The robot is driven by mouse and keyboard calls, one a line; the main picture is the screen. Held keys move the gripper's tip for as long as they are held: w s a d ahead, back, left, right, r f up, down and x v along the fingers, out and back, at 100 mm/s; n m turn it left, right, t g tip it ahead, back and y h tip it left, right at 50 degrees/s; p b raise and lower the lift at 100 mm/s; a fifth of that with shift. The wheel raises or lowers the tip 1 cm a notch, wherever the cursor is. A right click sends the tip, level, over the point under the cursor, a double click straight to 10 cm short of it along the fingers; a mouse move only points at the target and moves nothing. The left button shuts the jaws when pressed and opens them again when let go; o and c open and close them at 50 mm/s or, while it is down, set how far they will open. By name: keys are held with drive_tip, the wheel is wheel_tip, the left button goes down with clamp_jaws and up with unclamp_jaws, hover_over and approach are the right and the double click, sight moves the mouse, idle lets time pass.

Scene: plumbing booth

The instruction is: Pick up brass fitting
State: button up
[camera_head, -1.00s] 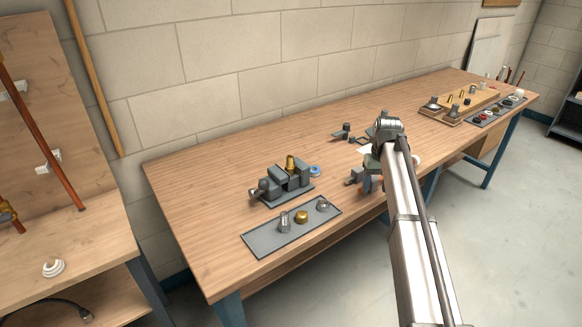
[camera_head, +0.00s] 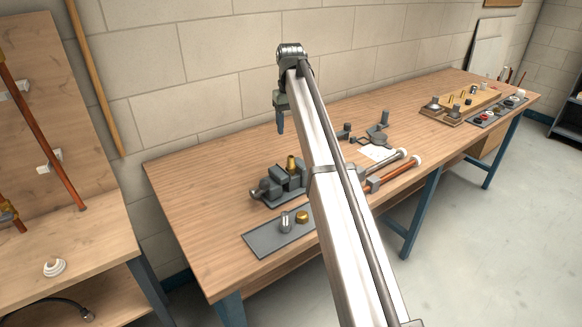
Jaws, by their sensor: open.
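A brass fitting (camera_head: 292,163) stands upright in the jaws of the grey vise (camera_head: 275,188) on the long workbench. A second, lower brass piece (camera_head: 302,217) sits on the flat grey tray (camera_head: 259,240) at the bench's front edge. My gripper (camera_head: 281,124) is open, raised and pointing down, above and slightly left of the vise in the picture. It appears empty and apart from both brass pieces. My arm hides the right end of the tray and part of the vise's right side.
A silver fitting (camera_head: 285,222) stands on the tray beside the lower brass piece. Right of my arm lie a copper pipe (camera_head: 398,175), a paper sheet (camera_head: 376,153) and grey tools (camera_head: 379,134). The bench's left end is clear.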

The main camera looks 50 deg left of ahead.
hover_over(291, 157)
drive_tip(key=f, duration=0.6)
drive_tip(key=shift+w+a, duration=0.1)
drive_tip(key=shift+a, duration=0.15)
drive_tip(key=shift+d+f, duration=0.15)
drive_tip(key=shift+f, duration=2.5)
drive_tip(key=shift+c, duration=0.5)
clamp_jaws()
